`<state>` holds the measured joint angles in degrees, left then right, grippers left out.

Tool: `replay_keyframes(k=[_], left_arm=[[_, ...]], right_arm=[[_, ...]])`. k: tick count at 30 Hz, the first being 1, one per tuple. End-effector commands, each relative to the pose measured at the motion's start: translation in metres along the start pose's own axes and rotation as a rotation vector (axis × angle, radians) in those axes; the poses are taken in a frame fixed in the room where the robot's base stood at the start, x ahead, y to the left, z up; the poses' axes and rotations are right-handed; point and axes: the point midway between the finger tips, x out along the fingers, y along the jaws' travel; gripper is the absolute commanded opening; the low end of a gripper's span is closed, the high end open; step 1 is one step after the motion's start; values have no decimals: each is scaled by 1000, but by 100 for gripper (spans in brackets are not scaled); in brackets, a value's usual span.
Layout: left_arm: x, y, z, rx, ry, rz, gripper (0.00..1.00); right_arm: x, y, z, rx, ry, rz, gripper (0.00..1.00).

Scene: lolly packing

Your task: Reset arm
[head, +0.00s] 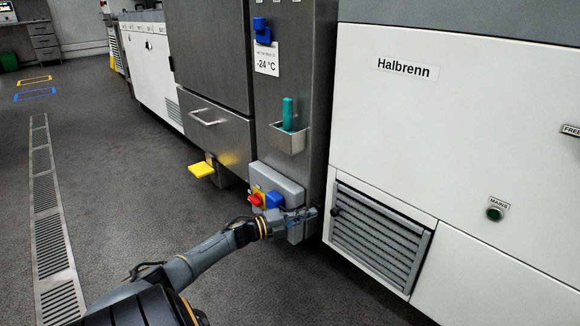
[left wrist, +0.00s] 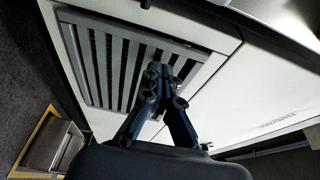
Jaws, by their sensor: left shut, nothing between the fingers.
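My left arm reaches in from the bottom left of the head view. Its gripper (head: 304,214) is shut and empty, in front of the lower part of the steel column, beside the grey switch box (head: 283,182). The box carries a red switch (head: 256,199) on a yellow plate and a blue part (head: 274,200). In the left wrist view the gripper (left wrist: 158,72) has its fingertips together, in front of the grey vent grille (left wrist: 105,60). I cannot tell whether it touches anything. My right gripper is not in view.
The white Halbrenn cabinet (head: 480,130) with its vent grille (head: 377,236) stands to the right. A yellow pedal (head: 201,170) juts out low beneath the steel drawer (head: 215,135). A teal object (head: 288,113) stands in a small holder. The floor (head: 120,190) on the left is clear, with a drain grate (head: 50,225).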

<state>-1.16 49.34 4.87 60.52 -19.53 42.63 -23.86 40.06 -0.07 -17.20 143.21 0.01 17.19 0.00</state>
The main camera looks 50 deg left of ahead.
Motion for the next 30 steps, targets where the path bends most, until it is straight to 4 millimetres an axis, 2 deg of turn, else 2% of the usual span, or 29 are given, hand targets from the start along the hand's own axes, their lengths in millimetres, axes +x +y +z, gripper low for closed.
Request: replay_keyframes(k=[6, 12, 17, 24, 26, 28, 29, 30], left_arm=[[-38, 0, 0, -1, 1, 3, 0], [-61, 0, 0, 0, 0, 0, 0], [-68, -1, 0, 0, 1, -1, 0], [-69, -1, 0, -1, 1, -2, 0], [-67, -3, -6, -11, 10, -7, 0], [-61, -7, -23, -43, 36, -24, 0], [-58, -10, -35, -64, 53, -34, 0], [-52, -14, -54, -99, 82, -52, 0]], right_arm=[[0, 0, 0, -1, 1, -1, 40], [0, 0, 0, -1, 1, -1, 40], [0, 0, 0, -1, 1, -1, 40], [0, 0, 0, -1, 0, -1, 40], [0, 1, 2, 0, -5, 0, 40], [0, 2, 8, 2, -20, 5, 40], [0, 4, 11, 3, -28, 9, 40], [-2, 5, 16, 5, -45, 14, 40]])
